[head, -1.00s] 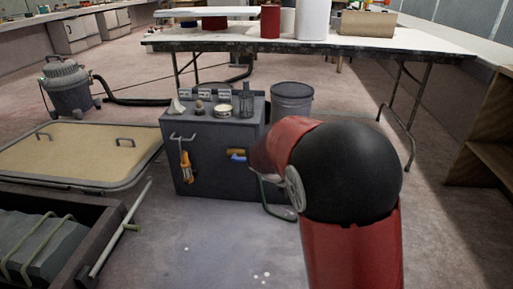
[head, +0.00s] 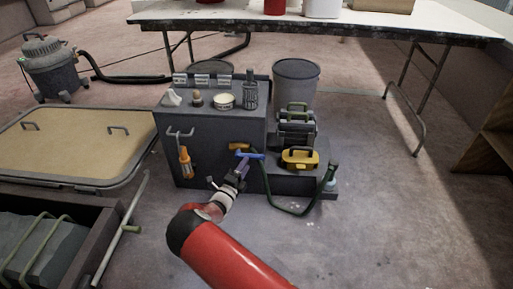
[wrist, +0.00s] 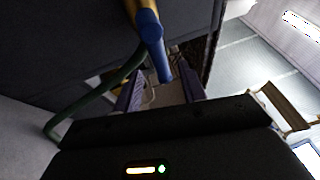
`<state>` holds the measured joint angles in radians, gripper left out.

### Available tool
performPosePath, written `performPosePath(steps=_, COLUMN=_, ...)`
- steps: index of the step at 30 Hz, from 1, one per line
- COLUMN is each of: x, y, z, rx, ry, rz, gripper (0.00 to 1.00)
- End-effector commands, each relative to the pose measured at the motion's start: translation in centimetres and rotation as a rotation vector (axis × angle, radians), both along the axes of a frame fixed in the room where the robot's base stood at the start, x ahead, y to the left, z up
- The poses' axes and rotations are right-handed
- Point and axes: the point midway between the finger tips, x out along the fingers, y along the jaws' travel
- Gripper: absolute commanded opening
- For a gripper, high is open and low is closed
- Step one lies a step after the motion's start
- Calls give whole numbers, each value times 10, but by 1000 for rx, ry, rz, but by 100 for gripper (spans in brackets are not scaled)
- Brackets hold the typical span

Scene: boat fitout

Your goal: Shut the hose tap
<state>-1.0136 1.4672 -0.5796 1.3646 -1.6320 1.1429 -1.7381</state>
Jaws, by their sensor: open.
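The hose tap is on the front of a dark grey cabinet. It has a brass body (head: 238,146) and a blue lever (head: 251,155) that lies roughly crosswise in the head view. In the wrist view the blue lever (wrist: 153,38) comes down from the top, its end over the gap between my fingers. My gripper (head: 241,168) is open just in front of the tap and below the lever. Its fingers (wrist: 162,92) show either side of the lever's end. Whether they touch it I cannot tell. A green hose (head: 272,197) hangs from the tap.
The cabinet (head: 211,146) carries a tin, a bottle and small items on top. An orange-handled tool (head: 185,163) hangs left of the tap. A yellow case (head: 300,159) stands on a low step at right.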

Motion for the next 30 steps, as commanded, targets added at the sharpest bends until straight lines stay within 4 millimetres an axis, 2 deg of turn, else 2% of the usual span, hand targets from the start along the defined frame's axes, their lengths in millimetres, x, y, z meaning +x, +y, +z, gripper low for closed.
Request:
performPosePath(steps=15, x=62, y=-29, z=12, rx=0, ry=-1, rz=0, gripper=41)
performPosePath(steps=26, x=68, y=-32, z=13, rx=-1, ry=0, rz=0, gripper=41)
performPosePath(steps=30, x=68, y=-32, z=13, rx=-1, ry=0, rz=0, gripper=26)
